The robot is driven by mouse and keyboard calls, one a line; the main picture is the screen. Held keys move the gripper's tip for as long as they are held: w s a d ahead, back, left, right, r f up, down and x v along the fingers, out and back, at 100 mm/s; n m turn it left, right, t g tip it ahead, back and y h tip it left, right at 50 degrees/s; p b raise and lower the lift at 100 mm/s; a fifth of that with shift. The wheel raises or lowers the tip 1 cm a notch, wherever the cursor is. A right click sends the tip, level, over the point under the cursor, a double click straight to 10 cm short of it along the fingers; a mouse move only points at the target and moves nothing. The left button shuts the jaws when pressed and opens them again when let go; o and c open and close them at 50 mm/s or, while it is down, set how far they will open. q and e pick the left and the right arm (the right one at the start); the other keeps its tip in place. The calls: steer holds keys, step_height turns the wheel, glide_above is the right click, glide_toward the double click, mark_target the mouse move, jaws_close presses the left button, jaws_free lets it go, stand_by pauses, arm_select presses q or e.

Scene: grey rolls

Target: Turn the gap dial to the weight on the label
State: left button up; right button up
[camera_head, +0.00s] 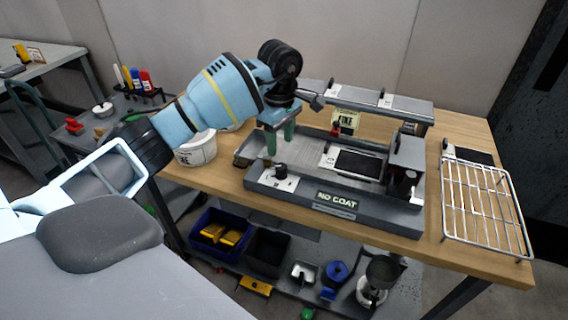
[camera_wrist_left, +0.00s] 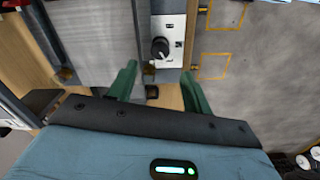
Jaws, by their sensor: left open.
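The dial is a small black knob (camera_head: 281,170) on a white plate at the front left of a grey machine (camera_head: 390,215). In the left wrist view the knob (camera_wrist_left: 160,48) shows from above with a pale pointer mark; the plate's markings are too small to read. My left gripper (camera_head: 280,142) points down above and just behind the knob, its green fingers open and empty. In the left wrist view the fingers (camera_wrist_left: 160,88) are apart, with the knob beyond them. A pale yellow card (camera_head: 345,122) with large dark letters stands behind the machine. My right gripper is not in view.
A sign reading "NO COAT" (camera_head: 336,202) is on the machine's front. A white tub (camera_head: 196,149) stands left of the machine on the wooden table (camera_head: 468,125). A wire rack (camera_head: 485,205) lies at the right. Bins (camera_head: 219,232) are on the shelf below.

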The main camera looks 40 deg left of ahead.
mark_target(281, 166)
arm_select(q)
steer(key=shift+d+f, duration=0.1)
steer(key=shift+f, duration=3.75)
steer(key=c, duration=1)
steer(key=shift+o, duration=0.2)
